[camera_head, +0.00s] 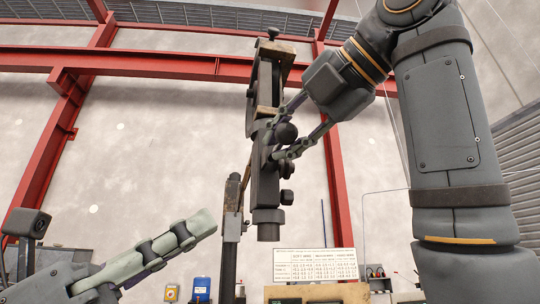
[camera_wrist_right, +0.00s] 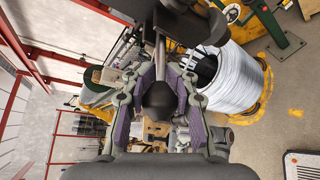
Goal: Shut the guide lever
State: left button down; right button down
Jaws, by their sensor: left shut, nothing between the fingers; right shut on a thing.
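The guide lever shows as a dark ball knob (camera_head: 286,132) beside the tall dark machine column (camera_head: 265,190) in the head view. In the right wrist view the ball knob (camera_wrist_right: 158,100) sits between the purple-lined finger pads, and a thin grey rod (camera_wrist_right: 160,55) runs up from it. My right gripper (camera_head: 276,144) reaches in from the upper right and is shut on the knob. The lever's pivot is hard to make out. My left gripper (camera_head: 207,222) is shut and empty at the lower left, apart from the column.
A printed white sign (camera_head: 316,265) stands low behind the column. Blue (camera_head: 201,288) and yellow (camera_head: 171,293) items are at the bottom. Red steel beams (camera_head: 150,62) stand behind. The right wrist view shows a big wire coil (camera_wrist_right: 235,80) on a yellow base.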

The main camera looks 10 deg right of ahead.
pick_arm(q)
jog(key=a+r+x, duration=0.1)
jog(key=r+x, duration=0.1)
jog(key=x, duration=1.1)
jog(key=shift+w+a, duration=0.15)
jog(key=shift+a, duration=0.25)
jog(key=shift+r, duration=0.15)
